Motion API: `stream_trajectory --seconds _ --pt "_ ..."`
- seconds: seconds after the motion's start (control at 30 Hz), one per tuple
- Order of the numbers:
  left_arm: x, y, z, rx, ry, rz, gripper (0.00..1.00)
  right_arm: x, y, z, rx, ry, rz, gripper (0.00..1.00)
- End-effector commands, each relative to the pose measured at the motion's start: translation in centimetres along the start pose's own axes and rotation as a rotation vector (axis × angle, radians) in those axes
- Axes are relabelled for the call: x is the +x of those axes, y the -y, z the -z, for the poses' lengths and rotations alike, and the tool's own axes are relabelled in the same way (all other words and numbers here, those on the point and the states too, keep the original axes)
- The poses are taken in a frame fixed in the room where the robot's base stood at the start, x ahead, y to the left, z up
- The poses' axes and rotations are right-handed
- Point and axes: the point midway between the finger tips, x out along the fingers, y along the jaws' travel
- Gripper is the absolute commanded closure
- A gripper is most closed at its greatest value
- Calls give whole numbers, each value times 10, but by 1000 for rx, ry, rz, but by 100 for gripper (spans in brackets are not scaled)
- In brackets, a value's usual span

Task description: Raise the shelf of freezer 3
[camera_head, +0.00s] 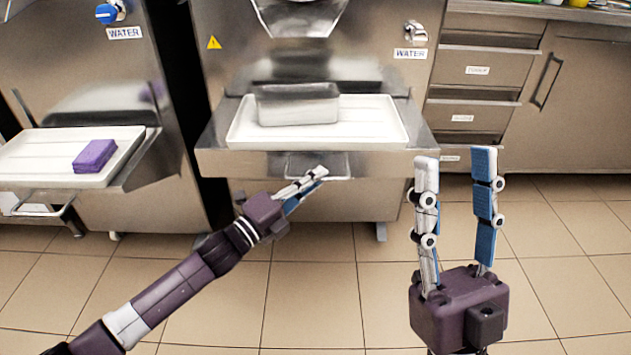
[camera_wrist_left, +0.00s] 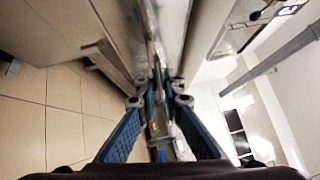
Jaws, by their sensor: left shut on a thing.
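The shelf (camera_head: 232,163) of the freezer in the middle is a metal ledge that sticks out level from the freezer's front (camera_head: 225,75). A handle (camera_head: 338,166) shows at its front edge. My left gripper (camera_head: 318,176) is at that front edge, shut on the handle; in the left wrist view its fingers (camera_wrist_left: 159,88) close around a narrow metal part, and the exact contact is hard to see. A purple label with a 3 (camera_wrist_left: 290,10) shows there too. My right gripper (camera_head: 456,158) is open and empty, in front and to the right of the shelf.
A white tray (camera_head: 375,125) with a metal pan (camera_head: 298,105) stands on the shelf. To the left, another freezer's shelf holds a white tray (camera_head: 40,155) with a purple sponge (camera_head: 95,156). Drawers (camera_head: 478,75) stand at the right. The tiled floor (camera_head: 560,260) is clear.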

Motion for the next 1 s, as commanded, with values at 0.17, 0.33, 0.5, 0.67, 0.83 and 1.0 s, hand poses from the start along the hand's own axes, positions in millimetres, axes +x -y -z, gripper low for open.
stream_trajectory --seconds 0.17,0.33,0.5,0.67,0.83,1.0 --pt "1 11 -2 -1 1 -7 100 3 -4 -40 -11 196 -6 60" --pt "2 16 -3 -3 2 -10 100 -3 -8 -72 -19 347 -11 60" --pt "2 19 -3 -3 2 -8 100 -9 -9 -86 -22 414 -13 60" --pt "2 20 -3 -2 1 -6 100 -10 -10 -88 -22 421 -14 60" --pt "3 22 -4 -1 1 -3 90 -9 -10 -88 -22 419 -14 60" --pt "3 21 -3 -1 1 -4 75 -9 -10 -87 -22 418 -14 60"
